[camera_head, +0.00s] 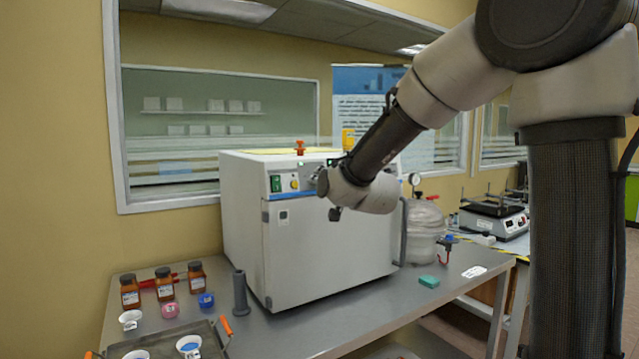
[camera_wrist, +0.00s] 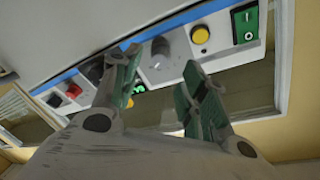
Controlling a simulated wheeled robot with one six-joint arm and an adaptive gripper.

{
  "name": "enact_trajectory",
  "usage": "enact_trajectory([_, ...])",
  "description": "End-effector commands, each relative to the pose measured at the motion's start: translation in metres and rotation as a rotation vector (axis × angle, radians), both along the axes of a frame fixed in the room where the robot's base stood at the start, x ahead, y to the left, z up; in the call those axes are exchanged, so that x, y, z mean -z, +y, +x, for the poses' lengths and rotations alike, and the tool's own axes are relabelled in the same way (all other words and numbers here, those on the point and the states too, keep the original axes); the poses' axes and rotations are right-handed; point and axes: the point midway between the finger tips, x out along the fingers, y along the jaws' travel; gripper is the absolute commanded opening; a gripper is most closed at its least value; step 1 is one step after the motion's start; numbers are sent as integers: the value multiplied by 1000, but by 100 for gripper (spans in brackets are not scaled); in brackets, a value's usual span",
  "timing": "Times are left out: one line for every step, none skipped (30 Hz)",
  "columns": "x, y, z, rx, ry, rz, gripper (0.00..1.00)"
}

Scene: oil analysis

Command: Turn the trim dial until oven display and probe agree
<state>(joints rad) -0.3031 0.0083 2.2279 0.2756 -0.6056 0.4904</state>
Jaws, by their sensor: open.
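The white oven (camera_head: 315,235) stands on the bench, with a control strip along its upper front edge. In the wrist view the strip appears upside down. A round grey knob (camera_wrist: 160,48) on it shows in the gap between my fingers, beyond their tips; I cannot read any label to confirm it as the trim dial. My gripper (camera_wrist: 163,72) is open and empty, and no contact with the knob is visible. Small green digits (camera_wrist: 139,88) show between the fingers but are unreadable. A yellow item (camera_head: 348,139) stands on the oven top; I cannot tell whether it is the probe readout.
A green switch (camera_wrist: 245,22) and yellow button (camera_wrist: 200,34) sit beside the knob; a red button (camera_wrist: 74,90) is farther left. Brown bottles (camera_head: 164,284), small cups and a tray (camera_head: 208,328) stand left of the oven. A clear vessel (camera_head: 425,228) stands right of it.

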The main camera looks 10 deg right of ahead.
Motion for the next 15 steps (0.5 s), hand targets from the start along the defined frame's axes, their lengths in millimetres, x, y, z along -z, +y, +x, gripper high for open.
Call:
enact_trajectory([-2, -2, -12, -1, -2, 0, 43])
enact_trajectory([-2, -3, -19, -1, -2, 1, 43])
enact_trajectory([-4, -4, -28, -1, -2, 2, 43])
enact_trajectory([-4, -5, -34, -1, -2, 2, 43])
enact_trajectory([-4, -6, -40, -2, -3, 2, 43])
enact_trajectory([-4, -7, -47, -2, -2, 0, 43])
enact_trajectory([-5, -7, -52, -2, -3, 2, 43])
enact_trajectory([-5, -8, -57, -1, -1, 1, 43])
enact_trajectory([-6, -9, -61, -1, -2, 2, 43])
enact_trajectory([-6, -9, -64, -1, -2, 2, 43])
enact_trajectory([-5, -10, -67, -1, 0, 1, 43])
enact_trajectory([-5, -10, -70, -1, 0, 0, 43])
enact_trajectory([-5, -10, -71, -1, 0, 0, 43])
enact_trajectory([-5, -11, -72, -1, 0, 0, 43])
enact_trajectory([-5, -11, -73, -1, 1, 0, 43])
